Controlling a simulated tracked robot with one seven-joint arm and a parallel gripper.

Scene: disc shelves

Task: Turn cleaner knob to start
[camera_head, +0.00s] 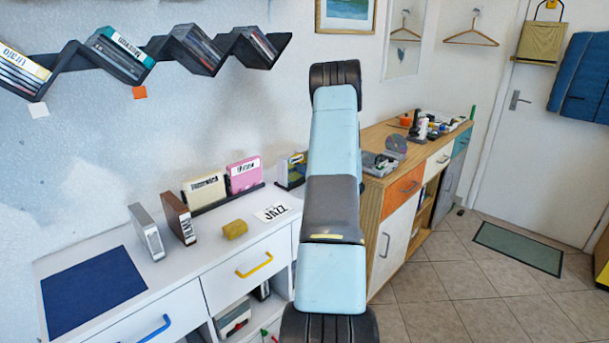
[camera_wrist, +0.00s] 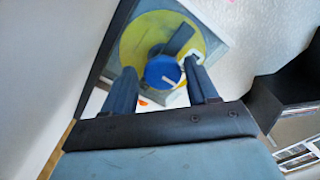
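A round blue knob (camera_wrist: 162,72) with a white mark shows in the wrist view. It sits in front of a yellow disc (camera_wrist: 135,45) on a pale square-cornered body, with a dark grey bar (camera_wrist: 180,40) beside it. My gripper (camera_wrist: 160,68) is open, with one finger on each side of the knob in the picture. I cannot tell whether the fingers touch it. In the head view my arm fills the middle, and my gripper and the knob cannot be made out there.
A white cabinet (camera_head: 190,271) with cases and a blue mat (camera_head: 92,290) stands left. A wooden sideboard (camera_head: 374,200) with a grey disc (camera_head: 396,144) and small items stands right of my arm. A zigzag wall shelf (camera_head: 70,58) holds cases. The tiled floor (camera_head: 440,300) at right is mostly clear.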

